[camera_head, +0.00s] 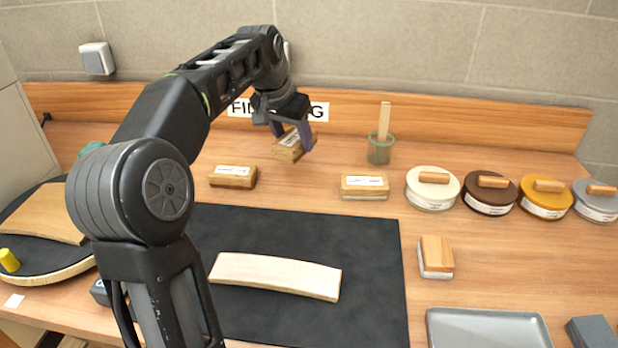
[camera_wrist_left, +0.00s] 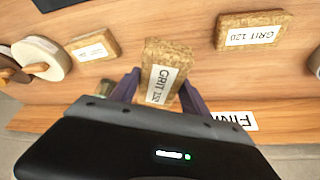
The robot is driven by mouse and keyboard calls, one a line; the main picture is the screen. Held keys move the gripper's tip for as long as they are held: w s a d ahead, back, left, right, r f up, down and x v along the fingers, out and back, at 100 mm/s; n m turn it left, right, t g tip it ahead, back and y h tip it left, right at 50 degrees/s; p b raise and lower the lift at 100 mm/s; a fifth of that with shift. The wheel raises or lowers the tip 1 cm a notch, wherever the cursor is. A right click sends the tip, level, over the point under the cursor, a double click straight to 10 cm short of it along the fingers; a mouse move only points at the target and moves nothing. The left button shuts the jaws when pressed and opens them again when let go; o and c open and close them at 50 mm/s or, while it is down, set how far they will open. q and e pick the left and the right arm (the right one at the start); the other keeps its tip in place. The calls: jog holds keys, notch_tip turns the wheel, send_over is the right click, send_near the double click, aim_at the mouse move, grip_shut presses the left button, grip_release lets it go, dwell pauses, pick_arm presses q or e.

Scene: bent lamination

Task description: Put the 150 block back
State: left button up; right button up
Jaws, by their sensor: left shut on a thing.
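My left gripper (camera_head: 291,138) is shut on a cork-coloured block (camera_head: 288,149) with a white label. In the left wrist view this held block (camera_wrist_left: 165,65) sits between the fingers, and its label appears to read GRIT 150. It is tilted and seems held above the table, behind the gap between two similar blocks. The block labelled GRIT 120 (camera_head: 233,176) lies to the left; it also shows in the left wrist view (camera_wrist_left: 252,30). The other block (camera_head: 364,187) lies to the right, its label too small to read. My right gripper is not in view.
A black mat (camera_head: 370,260) holds a curved wooden strip (camera_head: 275,276). A glass jar with a stick (camera_head: 380,150) stands at the back. Several lidded round tins (camera_head: 432,189) line the right. A wood-topped block (camera_head: 436,256) and grey tray (camera_head: 485,328) are front right.

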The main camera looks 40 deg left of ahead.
pick_arm(q)
jog(key=shift+a, duration=0.15)
jog(key=shift+s+r, duration=0.1)
send_over(297, 182)
jog(key=s, duration=0.1)
jog(key=shift+s+f+b, duration=0.2)
jog(key=shift+f+b, duration=0.1)
jog(key=shift+f, duration=2.85)
jog(key=shift+f, duration=1.9)
jog(key=o, duration=1.3)
jog(key=shift+f, duration=0.1)
